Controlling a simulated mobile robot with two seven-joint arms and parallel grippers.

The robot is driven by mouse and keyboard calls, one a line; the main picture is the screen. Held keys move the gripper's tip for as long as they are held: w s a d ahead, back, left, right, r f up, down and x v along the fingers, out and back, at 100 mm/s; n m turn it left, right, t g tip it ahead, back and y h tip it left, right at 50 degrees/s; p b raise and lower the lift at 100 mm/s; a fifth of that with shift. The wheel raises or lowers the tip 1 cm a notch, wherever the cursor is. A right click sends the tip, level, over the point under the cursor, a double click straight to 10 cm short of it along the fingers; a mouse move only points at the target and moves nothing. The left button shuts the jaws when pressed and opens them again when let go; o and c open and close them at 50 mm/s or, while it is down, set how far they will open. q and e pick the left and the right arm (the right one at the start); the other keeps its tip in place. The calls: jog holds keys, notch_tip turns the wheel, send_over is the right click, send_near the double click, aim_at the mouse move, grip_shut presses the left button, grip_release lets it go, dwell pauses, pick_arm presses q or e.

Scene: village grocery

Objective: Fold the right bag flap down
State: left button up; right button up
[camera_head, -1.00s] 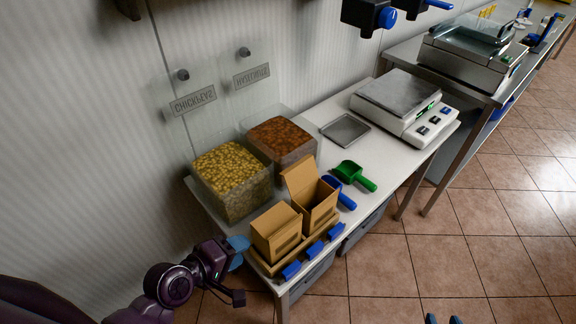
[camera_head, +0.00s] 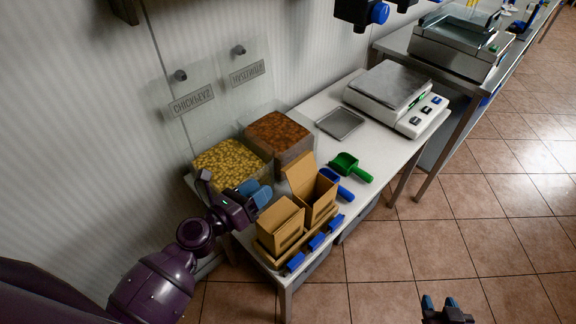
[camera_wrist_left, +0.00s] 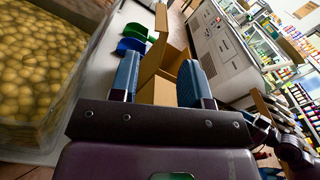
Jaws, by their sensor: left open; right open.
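Two brown paper bags stand side by side in a holder (camera_head: 262,252) at the near end of the table. The left bag (camera_head: 278,228) has a closed-looking top. The right bag (camera_head: 319,208) is open, its flap (camera_head: 298,172) standing up at the back. My left gripper (camera_head: 256,193) is open and empty, behind and left of the left bag, apart from the flap. In the left wrist view, brown bag panels (camera_wrist_left: 160,72) show beyond and between its blue fingers. My right gripper (camera_head: 446,303) is open and empty over the floor at the bottom.
Clear bins of chickpeas (camera_head: 232,168) and hazelnuts (camera_head: 279,138) stand behind the bags. A blue scoop (camera_head: 338,186) and green scoop (camera_head: 351,167) lie right of them. A metal tray (camera_head: 340,122) and scale (camera_head: 396,97) are farther along the table.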

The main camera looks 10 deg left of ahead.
aim_at(288, 167)
pick_arm(q)
jog(key=x, duration=1)
jog(key=shift+r, duration=0.1)
grip_shut()
jog(key=shift+p, duration=0.3)
pick_arm(e)
jog(key=shift+a+r, duration=0.1)
jog(key=shift+r, duration=0.3)
